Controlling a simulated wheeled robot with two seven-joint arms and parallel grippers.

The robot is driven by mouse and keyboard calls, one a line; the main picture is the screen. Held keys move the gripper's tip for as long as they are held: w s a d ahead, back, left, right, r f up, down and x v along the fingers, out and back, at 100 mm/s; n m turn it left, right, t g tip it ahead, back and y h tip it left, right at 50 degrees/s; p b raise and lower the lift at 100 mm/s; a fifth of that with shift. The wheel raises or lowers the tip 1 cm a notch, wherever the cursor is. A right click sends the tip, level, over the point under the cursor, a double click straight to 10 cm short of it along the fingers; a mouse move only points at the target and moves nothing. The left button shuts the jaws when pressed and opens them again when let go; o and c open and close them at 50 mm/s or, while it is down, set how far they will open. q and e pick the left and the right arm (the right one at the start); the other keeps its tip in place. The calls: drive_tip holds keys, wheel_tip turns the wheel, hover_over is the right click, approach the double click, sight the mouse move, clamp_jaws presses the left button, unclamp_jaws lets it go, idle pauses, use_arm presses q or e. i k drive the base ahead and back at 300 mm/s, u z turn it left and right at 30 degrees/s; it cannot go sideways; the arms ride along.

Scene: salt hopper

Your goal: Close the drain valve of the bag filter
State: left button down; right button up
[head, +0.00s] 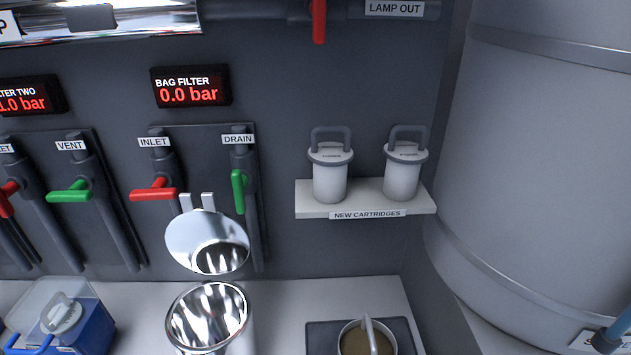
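The drain valve of the bag filter has a green lever (238,190) that hangs straight down, in line with its pipe, under the DRAIN label (237,139). Beside it on the same panel, the inlet valve's red lever (153,194) lies level across its pipe. The bag filter display (192,94) above reads 0.0 bar. Below stands an open shiny metal vessel (208,316) with its round lid (195,235) raised; the lid's top comes close to the drain lever in the picture. Neither of my grippers is in view.
Another panel at left has a green vent lever (70,192) and a red lever (8,198). A shelf (312,208) carries two white cartridges. A large grey tank (545,170) fills the right.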

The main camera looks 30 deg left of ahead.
sight(239, 180)
drive_tip(key=z, duration=0.25)
drive_tip(key=k, duration=1.65)
drive_tip(key=u, duration=1.2)
drive_tip(key=i, duration=1)
